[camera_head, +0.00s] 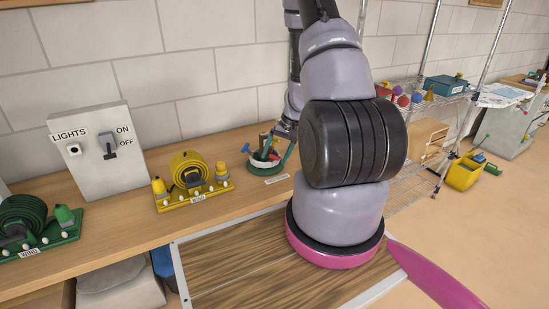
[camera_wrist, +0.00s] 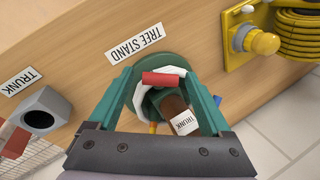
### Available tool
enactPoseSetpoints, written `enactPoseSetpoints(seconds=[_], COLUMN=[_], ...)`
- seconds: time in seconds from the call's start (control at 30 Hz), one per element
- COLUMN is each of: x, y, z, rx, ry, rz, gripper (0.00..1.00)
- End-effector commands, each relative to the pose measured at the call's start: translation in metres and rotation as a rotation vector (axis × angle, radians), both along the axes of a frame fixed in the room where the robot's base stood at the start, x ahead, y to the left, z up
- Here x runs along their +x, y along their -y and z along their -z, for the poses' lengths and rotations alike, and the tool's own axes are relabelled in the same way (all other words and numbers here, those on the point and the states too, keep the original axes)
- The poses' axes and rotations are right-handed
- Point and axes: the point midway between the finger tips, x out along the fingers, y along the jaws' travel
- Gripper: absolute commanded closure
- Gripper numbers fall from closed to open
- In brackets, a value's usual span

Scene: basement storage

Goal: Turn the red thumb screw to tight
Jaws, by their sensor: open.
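The tree stand has a green base and a white ring (camera_wrist: 143,101). It stands on the wooden table, beside the TREE STAND label (camera_wrist: 135,45). The red thumb screw (camera_wrist: 163,78) shows in the wrist view as a short red bar at the stand's rim. A brown trunk (camera_wrist: 176,106) with a white TRUNK tag rises inside the ring. My gripper (camera_wrist: 160,74) is open over the stand, with its teal fingers on either side of the red screw. I cannot tell whether they touch it. In the head view my gripper (camera_head: 278,149) partly covers the stand (camera_head: 262,168).
A yellow coil on a yellow base (camera_head: 190,172) stands left of the stand. Further left are a grey LIGHTS switch box (camera_head: 98,155) and a green coil (camera_head: 25,220). A grey block with a dark hole (camera_wrist: 47,112) is near the stand in the wrist view.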

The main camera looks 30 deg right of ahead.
Motion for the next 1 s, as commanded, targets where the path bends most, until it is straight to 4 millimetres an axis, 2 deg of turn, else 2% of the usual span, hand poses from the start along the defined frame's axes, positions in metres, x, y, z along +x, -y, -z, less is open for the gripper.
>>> enactPoseSetpoints(seconds=[0.13, 0.4, 0.47, 0.6, 0.63, 1.0], x=[0.0010, 0.0015, 0.0015, 0.0015, 0.0015, 0.0011], y=[-0.0029, -0.0033, -0.0033, -0.0032, -0.0032, -0.0022], z=[0.0090, 0.0099, 0.0099, 0.0098, 0.0098, 0.0097], rx=[0.001, 0.000, 0.000, 0.000, 0.000, 0.037], ry=[-0.001, 0.000, 0.000, 0.000, 0.000, -0.002], rz=[0.001, 0.001, 0.001, 0.001, 0.001, 0.050], gripper=[0.18, 0.18, 0.37, 0.90, 1.00, 1.00])
